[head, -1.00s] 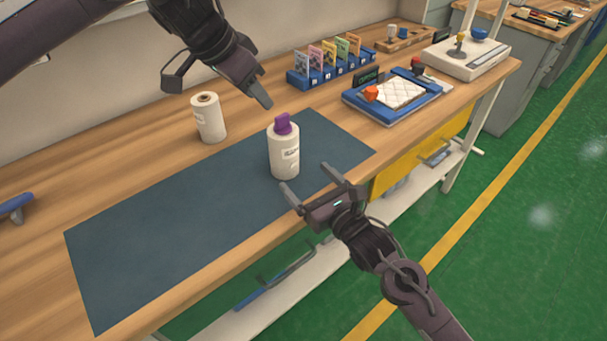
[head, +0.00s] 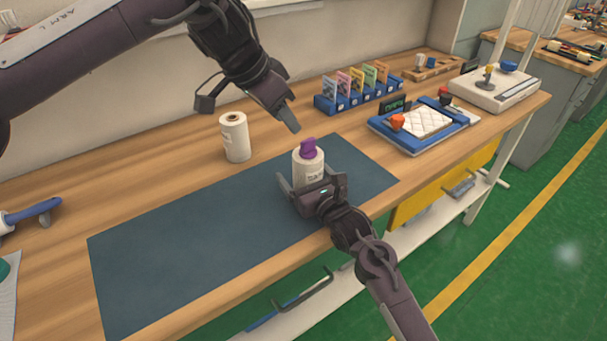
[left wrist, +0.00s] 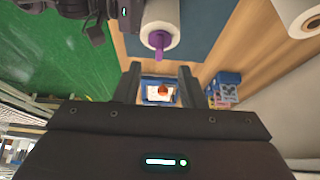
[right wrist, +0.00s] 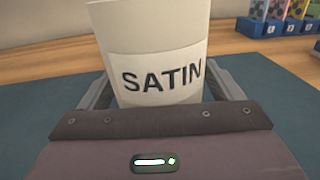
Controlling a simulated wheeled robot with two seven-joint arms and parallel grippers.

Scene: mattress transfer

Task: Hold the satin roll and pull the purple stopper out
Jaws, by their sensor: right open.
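The satin roll (head: 309,172) is a white upright roll on the dark mat (head: 228,239), with a purple stopper (head: 309,149) in its top. Its label reads SATIN in the right wrist view (right wrist: 160,78). My right gripper (head: 308,184) is open at the near side of the roll, low down, with one finger on each side of it. Whether the fingers touch it I cannot tell. My left gripper (head: 291,124) is above and behind the roll, apart from the stopper. Its two fingers stand apart with nothing between them in the left wrist view (left wrist: 159,85).
A second white roll (head: 235,138) stands on the wooden bench behind the mat. A blue card rack (head: 358,96) and a blue tray with a quilted white pad (head: 425,123) are to the right. The mat's left part is clear.

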